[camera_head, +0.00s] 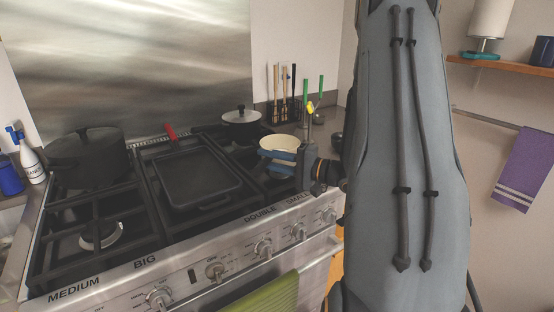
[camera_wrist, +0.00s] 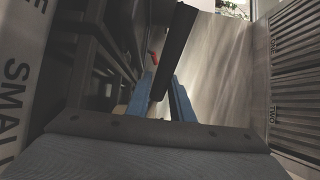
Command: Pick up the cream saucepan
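The cream saucepan (camera_head: 280,143) stands on the right side of the stove top, toward the back burner, with its round open rim showing. My gripper (camera_head: 270,161) is at the near side of the pan, its two blue fingers pointing left and overlapping the pan's lower part in the head view. In the wrist view my gripper (camera_wrist: 163,88) shows its blue fingers apart, with a gap between them. A long black bar (camera_wrist: 178,45) shows beyond and between them; I cannot tell whether it is the pan's handle. Contact with the pan cannot be made out.
A black griddle pan (camera_head: 197,180) with a red handle lies mid-stove. A black pot (camera_head: 88,158) stands at the left, and a white lidded pot (camera_head: 241,117) behind the saucepan. Utensils (camera_head: 285,90) stand at the back right. A green towel (camera_head: 262,298) hangs in front.

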